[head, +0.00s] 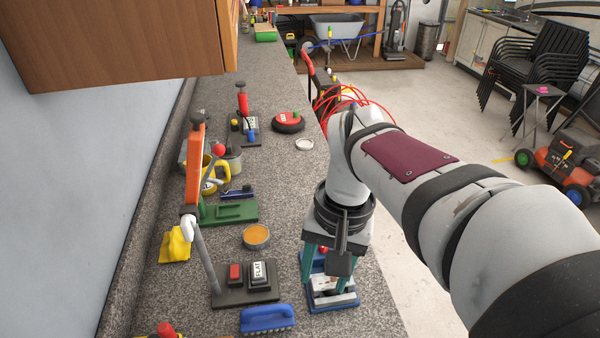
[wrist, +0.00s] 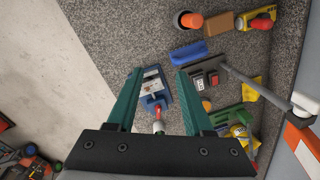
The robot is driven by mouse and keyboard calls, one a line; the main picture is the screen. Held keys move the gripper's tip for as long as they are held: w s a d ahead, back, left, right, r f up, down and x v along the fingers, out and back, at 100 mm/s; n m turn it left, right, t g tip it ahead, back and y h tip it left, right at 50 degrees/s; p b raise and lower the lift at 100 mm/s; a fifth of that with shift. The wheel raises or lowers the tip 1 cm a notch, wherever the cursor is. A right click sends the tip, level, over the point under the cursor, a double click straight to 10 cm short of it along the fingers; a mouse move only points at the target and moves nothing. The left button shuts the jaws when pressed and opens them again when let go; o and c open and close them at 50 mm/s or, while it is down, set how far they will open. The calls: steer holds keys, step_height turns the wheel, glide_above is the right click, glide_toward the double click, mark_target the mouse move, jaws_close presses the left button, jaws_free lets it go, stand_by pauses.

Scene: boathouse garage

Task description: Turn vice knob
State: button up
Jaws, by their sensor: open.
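The vice (head: 333,300) is blue with pale grey jaws and sits on the grey speckled counter near its right edge. In the wrist view the vice (wrist: 151,84) shows between my fingers. Its red knob (wrist: 157,109) lies at the near end of the vice, close to a pale metal part. In the head view a bit of the red knob (head: 323,250) shows between the fingers, partly hidden by my wrist. My gripper (head: 328,277) has teal fingers, points down over the vice and is open. In the wrist view my gripper (wrist: 160,72) has nothing held between its fingers.
Left of the vice stand a switch base marked FLAT (head: 245,290) with a grey lever, a blue brush (head: 267,319) and an orange-topped tin (head: 256,236). A green-based orange tool (head: 230,213) stands farther back. The counter edge drops to the floor on the right.

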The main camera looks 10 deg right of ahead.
steer(key=w+d+f+h, duration=0.1)
steer(key=w+d+f, duration=0.2)
steer(key=w, duration=0.8)
steer(key=w+d+f, duration=0.2)
steer(key=w+d, duration=0.1)
steer(key=w, duration=0.8)
steer(key=shift+n, duration=0.3)
step_height(320, 180, down, 15)
steer(key=shift+w, duration=0.15)
steer(key=shift+f, duration=0.4)
jaws_close()
